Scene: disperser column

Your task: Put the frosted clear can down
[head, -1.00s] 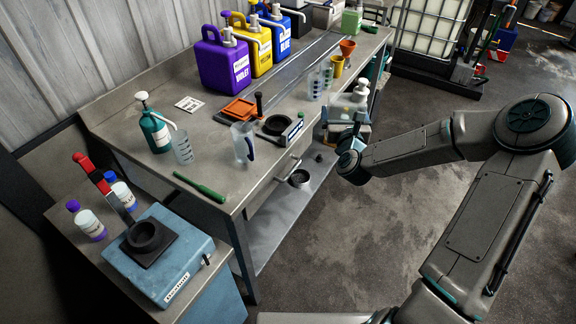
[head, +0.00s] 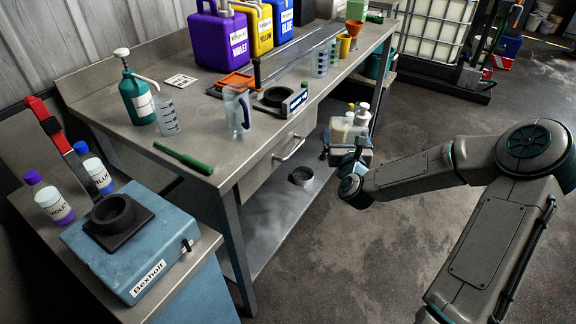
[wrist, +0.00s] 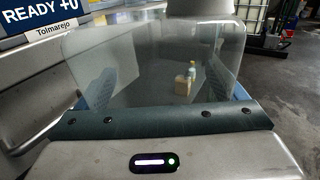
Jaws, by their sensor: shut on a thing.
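My gripper (head: 346,146) is at the front right of the workbench, beyond its edge and above the floor. It is shut on the frosted clear can (head: 357,127), which has a pale cap on top. In the wrist view, the can (wrist: 150,65) fills the middle between my blue fingers (wrist: 155,100). It looks roughly upright. A small bottle shows blurred through its see-through wall. The can's underside is hidden behind my gripper, and it appears apart from the bench.
A blue device (head: 130,245) stands on a side table at left. A lower shelf (head: 265,225) holds a dark ring (head: 301,176).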

